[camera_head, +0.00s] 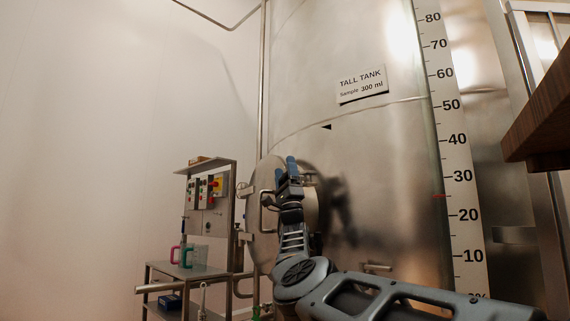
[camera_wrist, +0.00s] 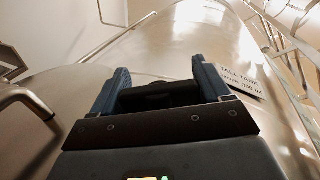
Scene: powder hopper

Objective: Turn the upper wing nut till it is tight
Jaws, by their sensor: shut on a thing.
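A round steel hatch (camera_head: 262,240) sits on the front of the tall tank (camera_head: 370,150). My gripper (camera_head: 290,170) is up at the hatch's upper part, its blue fingers pointing up. In the wrist view my gripper (camera_wrist: 158,82) has a dark piece (camera_wrist: 160,92) between its two fingers, and it is shut on it. I take this piece to be the upper wing nut; its wings are not clear. In the head view the fingers hide the nut. How tight it sits cannot be told.
A control panel (camera_head: 206,205) with a red and yellow switch stands left of the hatch. A trolley (camera_head: 160,268) with jugs is below it. A wooden board edge (camera_head: 540,120) juts in at right. A tall scale (camera_head: 455,150) runs up the tank. Pale wall fills the left.

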